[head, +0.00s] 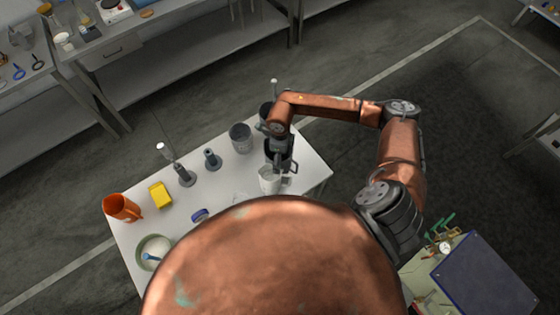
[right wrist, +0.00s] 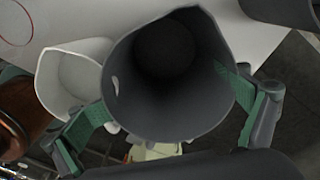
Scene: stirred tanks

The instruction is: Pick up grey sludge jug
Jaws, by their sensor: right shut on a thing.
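The grey jug (right wrist: 165,85) fills the middle of the right wrist view, its dark open mouth facing the camera. My right gripper (right wrist: 168,108) has its green-padded fingers on either side of the jug and is shut on it. In the head view my right gripper (head: 279,152) is over the right part of the table, and the arm largely hides the jug. A white jug (head: 268,180) stands just beside it; it also shows in the right wrist view (right wrist: 75,80). My left gripper is out of view.
On the white table (head: 222,178) stand a grey container (head: 240,138), an orange jug (head: 122,208), a yellow block (head: 160,194), a bowl of white material (head: 154,252) and stirrer-like stands (head: 184,175). A trolley (head: 480,275) stands at lower right.

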